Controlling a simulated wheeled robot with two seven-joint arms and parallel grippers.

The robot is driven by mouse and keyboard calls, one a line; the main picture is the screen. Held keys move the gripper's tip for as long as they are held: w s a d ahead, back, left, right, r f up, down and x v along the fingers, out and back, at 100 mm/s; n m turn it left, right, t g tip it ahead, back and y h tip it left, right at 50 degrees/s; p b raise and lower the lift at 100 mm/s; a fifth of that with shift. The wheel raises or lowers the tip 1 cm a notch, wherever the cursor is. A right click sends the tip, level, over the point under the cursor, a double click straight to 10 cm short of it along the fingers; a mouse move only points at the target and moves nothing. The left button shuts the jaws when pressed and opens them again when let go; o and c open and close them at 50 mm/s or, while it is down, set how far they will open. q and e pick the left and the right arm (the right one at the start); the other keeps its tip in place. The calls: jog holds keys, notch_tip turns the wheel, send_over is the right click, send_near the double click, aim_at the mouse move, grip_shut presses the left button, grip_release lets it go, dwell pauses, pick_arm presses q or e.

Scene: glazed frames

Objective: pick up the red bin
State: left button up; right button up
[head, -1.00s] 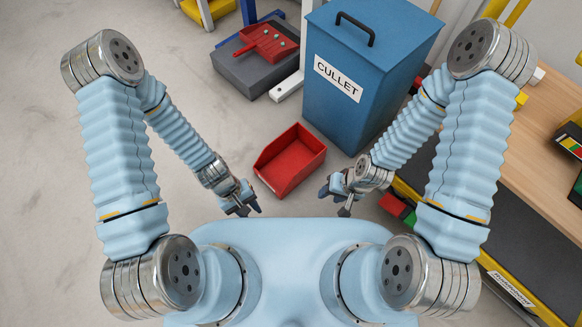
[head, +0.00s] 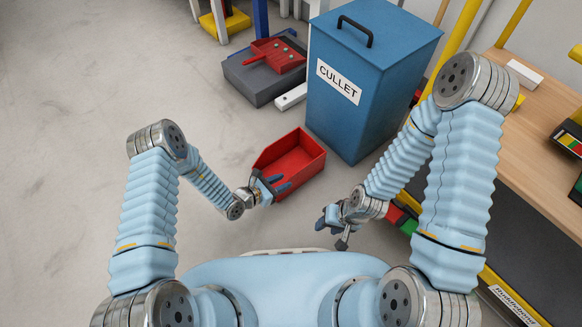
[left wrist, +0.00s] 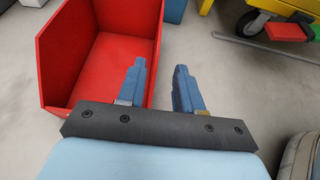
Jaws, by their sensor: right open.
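The red bin (head: 302,160) is an open-topped scoop-shaped bin standing on the floor left of the blue cullet box. It also shows in the left wrist view (left wrist: 70,58), at the upper left. My left gripper (head: 276,182) is open at the bin's near left side. In the left wrist view its two blue fingers (left wrist: 160,68) are apart; the bin's right wall lies between them in the picture, one finger over the inside. I cannot tell whether they touch it. My right gripper (head: 332,232) is open and empty, right of and nearer than the bin.
The blue CULLET box (head: 365,85) stands close behind the bin. A dark grey block (head: 258,80) with a red dustpan (head: 275,55) is further back. A workbench (head: 535,130) borders the right. Floor at left is clear.

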pick_arm(q)
jog(key=b+x, duration=0.1)
jog(key=x, duration=0.7)
jog(key=shift+a+f+b, duration=0.2)
jog(key=shift+f+b, duration=0.1)
jog(key=shift+w, duration=0.1)
grip_shut()
jog(key=shift+r, duration=0.1)
dwell(0.8)
